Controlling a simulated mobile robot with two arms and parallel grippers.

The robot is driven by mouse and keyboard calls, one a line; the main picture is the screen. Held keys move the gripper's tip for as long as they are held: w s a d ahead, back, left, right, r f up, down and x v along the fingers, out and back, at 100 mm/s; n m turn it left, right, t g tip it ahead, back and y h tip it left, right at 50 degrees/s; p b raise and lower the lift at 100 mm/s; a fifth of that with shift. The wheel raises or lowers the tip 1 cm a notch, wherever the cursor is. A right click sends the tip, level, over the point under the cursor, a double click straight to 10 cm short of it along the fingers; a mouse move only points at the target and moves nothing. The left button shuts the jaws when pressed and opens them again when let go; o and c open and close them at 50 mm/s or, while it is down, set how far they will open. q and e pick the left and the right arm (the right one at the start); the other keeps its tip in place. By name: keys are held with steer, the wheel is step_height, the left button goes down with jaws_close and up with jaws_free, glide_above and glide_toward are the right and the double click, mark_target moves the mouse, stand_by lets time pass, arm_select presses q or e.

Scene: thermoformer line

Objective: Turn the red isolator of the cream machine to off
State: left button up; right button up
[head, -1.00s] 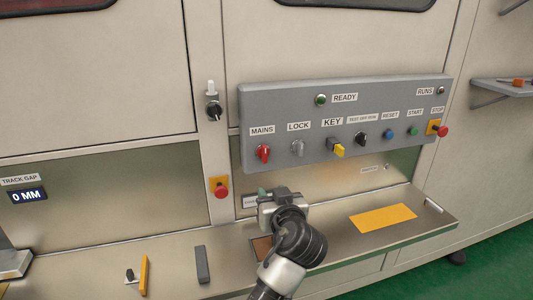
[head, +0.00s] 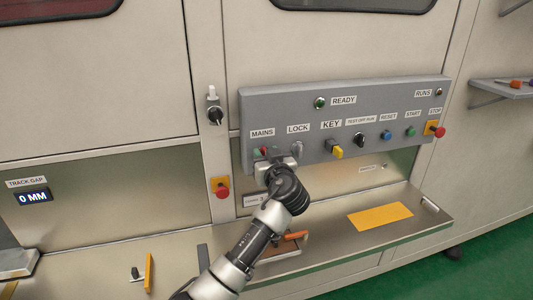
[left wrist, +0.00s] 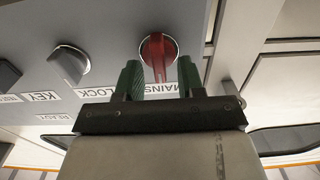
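The red isolator knob, labelled MAINS, shows in the head view (head: 264,151) at the left end of the grey control panel (head: 350,98) on the cream machine. My left gripper (head: 272,153) is right at it and partly hides it. In the left wrist view the red knob (left wrist: 158,52) has its handle pointing towards my gripper (left wrist: 160,77). My two green fingers are apart, one on each side of the handle in the picture, with gaps on both sides. I cannot tell how deep the handle lies between them. My right gripper is in neither view.
The grey LOCK knob (head: 297,148) sits just right of MAINS, then the yellow key (head: 336,153). A red stop button (head: 222,193) is below left. The metal ledge (head: 330,238) below carries a yellow plate (head: 380,217) and an orange-handled item (head: 296,236).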

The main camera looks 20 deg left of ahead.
arm_select(q)
steer(key=shift+c, duration=0.4)
jaws_close()
steer(key=shift+m, duration=0.4)
steer(key=shift+w+d+f+m+p, duration=0.15)
steer(key=shift+m+p, duration=0.5)
steer(key=shift+m, duration=2.2)
steer(key=shift+w+d+f+m+p, duration=0.2)
steer(key=shift+m+p, duration=0.5)
steer(key=shift+m, duration=2.2)
steer(key=shift+s+d+f+m+p, duration=0.2)
steer(key=shift+m+p, duration=0.45)
steer(key=shift+m, duration=2.2)
steer(key=shift+w+f, duration=0.15)
